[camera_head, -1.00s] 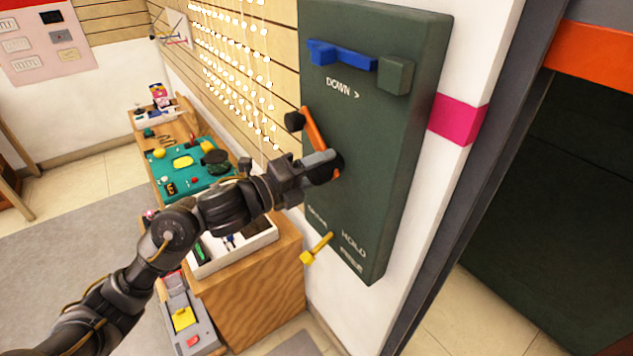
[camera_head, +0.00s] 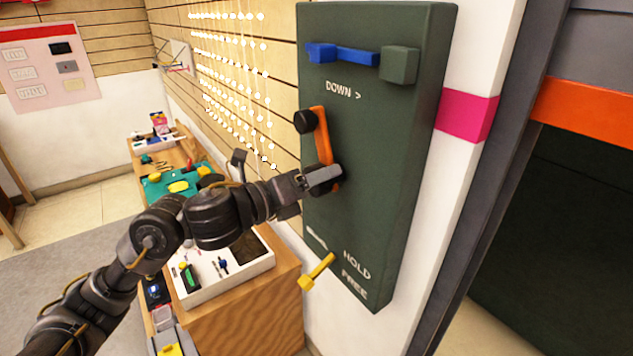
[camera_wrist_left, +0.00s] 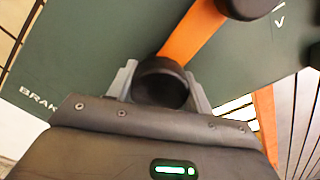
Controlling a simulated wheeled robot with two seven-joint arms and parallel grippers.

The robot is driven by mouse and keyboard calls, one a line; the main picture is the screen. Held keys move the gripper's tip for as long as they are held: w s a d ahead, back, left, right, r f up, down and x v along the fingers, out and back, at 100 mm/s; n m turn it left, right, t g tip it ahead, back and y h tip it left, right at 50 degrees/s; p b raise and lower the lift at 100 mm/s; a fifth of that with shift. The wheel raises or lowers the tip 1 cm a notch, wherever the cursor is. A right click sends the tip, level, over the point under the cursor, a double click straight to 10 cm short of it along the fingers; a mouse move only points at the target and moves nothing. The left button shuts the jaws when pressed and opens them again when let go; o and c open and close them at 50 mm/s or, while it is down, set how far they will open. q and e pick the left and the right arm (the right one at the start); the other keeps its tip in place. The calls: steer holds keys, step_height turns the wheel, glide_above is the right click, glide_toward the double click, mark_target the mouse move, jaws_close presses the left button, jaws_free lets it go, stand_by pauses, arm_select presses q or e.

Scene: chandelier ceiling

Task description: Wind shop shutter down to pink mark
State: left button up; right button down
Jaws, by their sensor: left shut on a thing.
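A dark green winder box (camera_head: 385,210) on the wall reads "DOWN >" and carries an orange crank (camera_head: 322,130) with a black knob (camera_head: 304,121) at its upper end. My left gripper (camera_head: 325,180) is shut on the crank's lower black end; the left wrist view shows that black cylinder (camera_wrist_left: 160,83) between the fingers. The grey shutter (camera_head: 612,45) has an orange bottom bar (camera_head: 585,110), across the doorway right of the pink mark (camera_head: 467,115). In the picture the bar's near end looks roughly level with the mark, slightly higher. My right gripper is out of view.
A yellow lever (camera_head: 317,270) sticks out low on the box by HOLD and FREE. A blue bar (camera_head: 343,56) and a green block (camera_head: 400,64) project at its top. A wooden cabinet with a white tray (camera_head: 235,272) stands below left. The dark doorway is open below the bar.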

arm_select(q)
steer(key=shift+s+f, duration=0.1)
steer(key=shift+f, duration=0.15)
steer(key=o, duration=1.1)
steer(key=shift+o, duration=1.3)
steer(key=shift+r, duration=0.1)
steer(key=b+v, duration=0.1)
steer(key=v, duration=0.9)
steer(key=shift+s+a, duration=0.25)
steer(key=shift+a, duration=0.05)
